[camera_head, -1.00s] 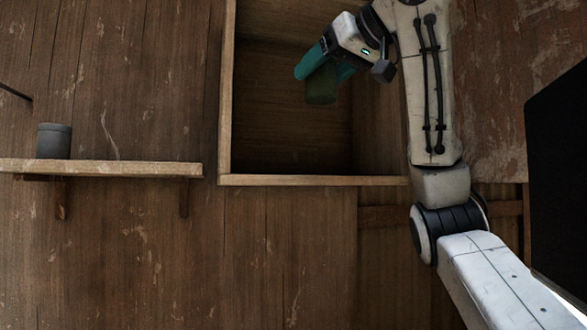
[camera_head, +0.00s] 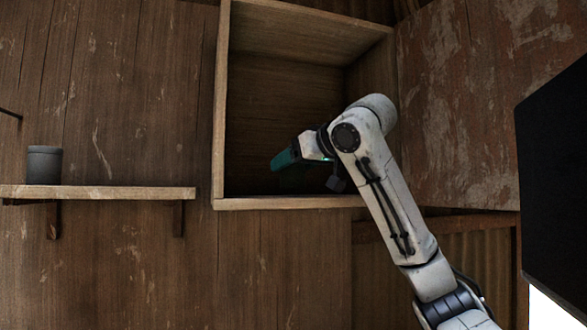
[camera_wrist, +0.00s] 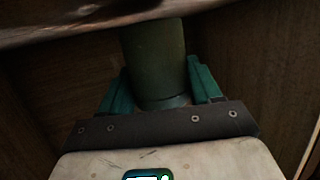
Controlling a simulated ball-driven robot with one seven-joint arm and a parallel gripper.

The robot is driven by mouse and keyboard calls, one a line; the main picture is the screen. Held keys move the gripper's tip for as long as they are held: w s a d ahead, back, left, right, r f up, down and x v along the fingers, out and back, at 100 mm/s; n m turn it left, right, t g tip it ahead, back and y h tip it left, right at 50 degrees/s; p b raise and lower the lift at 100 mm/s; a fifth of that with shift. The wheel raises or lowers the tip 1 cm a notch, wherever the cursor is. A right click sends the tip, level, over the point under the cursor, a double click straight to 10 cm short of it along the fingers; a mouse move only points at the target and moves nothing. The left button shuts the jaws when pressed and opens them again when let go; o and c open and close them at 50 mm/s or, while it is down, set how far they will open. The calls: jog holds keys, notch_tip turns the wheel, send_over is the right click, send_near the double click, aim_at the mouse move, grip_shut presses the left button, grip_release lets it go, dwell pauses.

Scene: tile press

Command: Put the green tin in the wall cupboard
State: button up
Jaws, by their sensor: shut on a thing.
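The wall cupboard (camera_head: 290,204) is an open wooden box on the plank wall, with its door (camera_head: 460,110) swung open to the right. My gripper (camera_head: 282,160) reaches inside it, low and near the middle of the opening. In the wrist view the green tin (camera_wrist: 156,62) stands between the teal fingers of my gripper (camera_wrist: 160,90), which is shut on it. In the head view the tin is hidden by the fingers. Whether the tin touches the cupboard floor cannot be told.
A wooden shelf (camera_head: 110,192) on brackets is left of the cupboard, with a grey tin (camera_head: 44,165) on it. A dark panel (camera_head: 555,180) stands at the far right. The cupboard's upper space is clear.

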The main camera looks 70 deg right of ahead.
jog(key=shift+s+f, duration=0.1)
jog(key=shift+f, duration=0.7)
jog(key=shift+f, duration=0.15)
jog(key=o, duration=1.2)
jog(key=shift+s+a+r, duration=0.1)
jog(key=shift+r, duration=0.1)
jog(key=b+v, duration=0.2)
jog(key=v, duration=0.9)
jog(key=shift+s+a+r, duration=0.15)
jog(key=shift+s+a, duration=0.05)
jog(key=shift+s, duration=0.1)
